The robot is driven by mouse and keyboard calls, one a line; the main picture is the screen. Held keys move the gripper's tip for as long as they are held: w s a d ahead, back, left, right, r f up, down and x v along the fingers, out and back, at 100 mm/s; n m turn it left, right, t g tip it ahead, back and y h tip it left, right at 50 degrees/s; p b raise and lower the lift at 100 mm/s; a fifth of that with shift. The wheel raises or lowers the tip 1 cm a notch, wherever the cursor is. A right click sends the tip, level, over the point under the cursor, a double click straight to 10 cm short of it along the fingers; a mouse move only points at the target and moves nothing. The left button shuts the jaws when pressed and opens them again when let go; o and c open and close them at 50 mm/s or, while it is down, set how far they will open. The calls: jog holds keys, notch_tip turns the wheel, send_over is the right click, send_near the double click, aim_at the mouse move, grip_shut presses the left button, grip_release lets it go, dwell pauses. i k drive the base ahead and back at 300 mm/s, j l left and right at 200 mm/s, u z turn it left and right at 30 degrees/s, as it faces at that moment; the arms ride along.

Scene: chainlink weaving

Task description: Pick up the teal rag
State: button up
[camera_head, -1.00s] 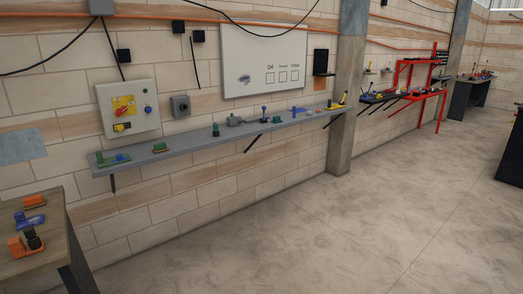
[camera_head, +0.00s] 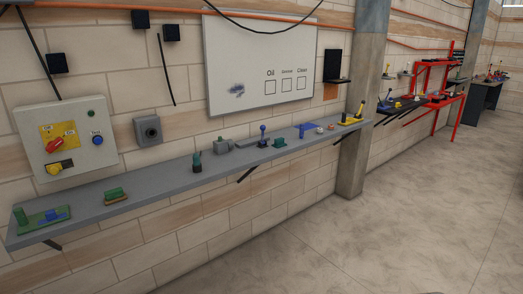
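A long grey wall shelf (camera_head: 150,185) runs across the view with several small items on it. A small teal-green lump (camera_head: 280,142) lies on its right half, beside a blue-knobbed lever (camera_head: 263,137); it may be the teal rag, but it is too small to be sure. A dark green upright item (camera_head: 197,163) stands further left on the shelf. My gripper is not in view.
A green board with a blue block (camera_head: 44,216), a green-topped brush-like item (camera_head: 116,195) and a blue bracket (camera_head: 307,129) also sit on the shelf. A control box (camera_head: 70,140) and whiteboard (camera_head: 258,65) hang above. A pillar (camera_head: 358,150) stands right. Open concrete floor (camera_head: 350,240) lies in front.

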aim_at(279, 142)
jog(key=i, duration=1.9)
jog(key=i+l, duration=0.1)
jog(key=i, duration=1.75)
jog(key=j+u, duration=0.05)
jog(key=j, duration=0.05)
